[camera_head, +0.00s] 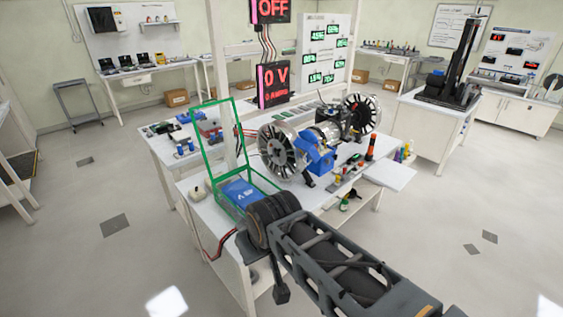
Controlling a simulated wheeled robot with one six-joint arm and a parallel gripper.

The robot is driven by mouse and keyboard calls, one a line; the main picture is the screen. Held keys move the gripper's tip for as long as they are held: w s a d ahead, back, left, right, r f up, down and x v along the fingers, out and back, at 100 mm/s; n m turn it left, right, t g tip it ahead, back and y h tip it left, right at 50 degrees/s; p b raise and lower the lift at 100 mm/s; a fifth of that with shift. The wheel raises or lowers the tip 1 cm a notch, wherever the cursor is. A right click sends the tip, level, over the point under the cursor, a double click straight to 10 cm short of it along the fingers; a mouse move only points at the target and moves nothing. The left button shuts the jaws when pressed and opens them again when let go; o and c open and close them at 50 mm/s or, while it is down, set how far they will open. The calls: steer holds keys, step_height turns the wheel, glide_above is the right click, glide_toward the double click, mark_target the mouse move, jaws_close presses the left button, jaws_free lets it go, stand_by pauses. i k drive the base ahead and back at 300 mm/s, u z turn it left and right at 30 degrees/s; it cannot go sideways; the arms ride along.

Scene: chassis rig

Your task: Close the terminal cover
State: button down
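The terminal cover appears to be the green-edged, see-through panel (204,143) at the left end of the bench. It stands raised and tilted, above a green-edged frame around a blue battery-like block (238,192). The block's near right side is partly hidden by my arm. My arm reaches in from the lower right to a thick dark joint beside the block. A dark end part, probably my gripper (281,294), hangs below that joint in front of the bench edge, apart from the raised panel. Its fingers cannot be made out.
The white bench (192,187) carries two spoked wheels, a motor (322,135) and a blue unit (317,158) right of the block. Red cable (212,247) hangs off the front edge. Displays (271,84) read OFF and 0 V.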

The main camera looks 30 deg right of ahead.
mark_target(305, 153)
steer(key=u, duration=0.25)
steer(key=i, duration=0.9)
steer(key=z, duration=0.45)
